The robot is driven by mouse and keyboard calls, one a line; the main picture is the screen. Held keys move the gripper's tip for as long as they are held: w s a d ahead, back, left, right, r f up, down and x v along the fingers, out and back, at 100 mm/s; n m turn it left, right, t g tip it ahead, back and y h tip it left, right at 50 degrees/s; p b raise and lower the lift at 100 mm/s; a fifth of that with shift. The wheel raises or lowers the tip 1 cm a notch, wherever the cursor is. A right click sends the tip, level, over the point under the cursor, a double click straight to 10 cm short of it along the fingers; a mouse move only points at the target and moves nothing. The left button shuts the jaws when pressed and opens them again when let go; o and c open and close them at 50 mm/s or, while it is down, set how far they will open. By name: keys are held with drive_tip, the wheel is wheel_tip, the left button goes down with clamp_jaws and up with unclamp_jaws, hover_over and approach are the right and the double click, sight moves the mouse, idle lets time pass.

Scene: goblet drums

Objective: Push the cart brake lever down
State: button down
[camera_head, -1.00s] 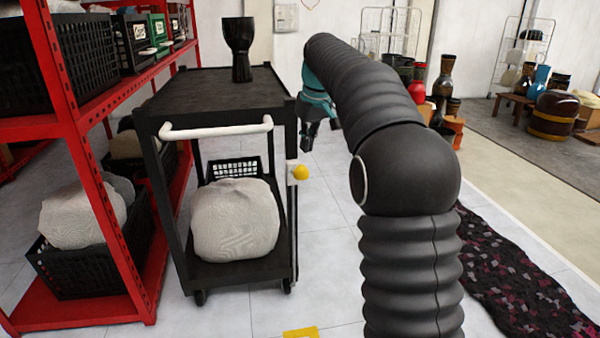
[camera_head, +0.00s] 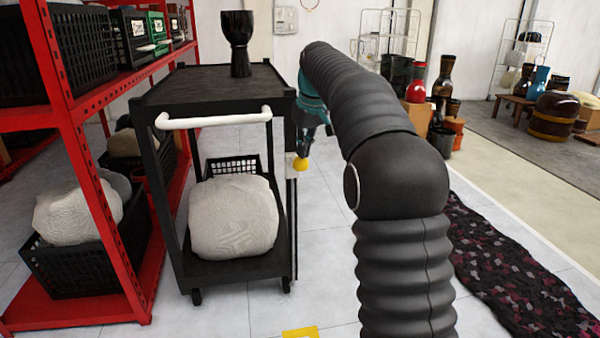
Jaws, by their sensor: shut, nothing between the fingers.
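The black cart (camera_head: 215,88) stands left of centre with a white push handle (camera_head: 215,119) across its near end. The brake lever's yellow ball knob (camera_head: 301,165) sticks out at the cart's right side, beside a pale plate and a vertical rail. My gripper (camera_head: 303,149) is shut and empty. It points down just above the knob, close to the cart's right edge. Its tips appear to be at or nearly at the knob; I cannot tell whether they touch.
A dark goblet drum (camera_head: 238,43) stands on the cart top, and a pale wrapped bundle (camera_head: 234,217) sits on its lower shelf. A red rack (camera_head: 75,135) stands close on the left. The floor right of the cart is clear up to a patterned rug (camera_head: 500,255).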

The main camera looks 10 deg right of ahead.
sight(304, 161)
drive_tip(key=shift+b+x, duration=0.45)
drive_tip(key=shift+x, duration=0.55)
drive_tip(key=shift+s+b+x, duration=0.25)
drive_tip(key=shift+b+x, duration=0.4)
drive_tip(key=shift+x, duration=0.4)
drive_tip(key=shift+s+b+x, duration=0.25)
drive_tip(key=shift+b+x, duration=0.35)
drive_tip(key=shift+x, duration=0.45)
drive_tip(key=shift+d+f, duration=0.1)
drive_tip(key=shift+d, duration=0.05)
drive_tip(key=s, duration=0.1)
drive_tip(key=s+d+r, duration=0.1)
drive_tip(key=shift+s, duration=0.4)
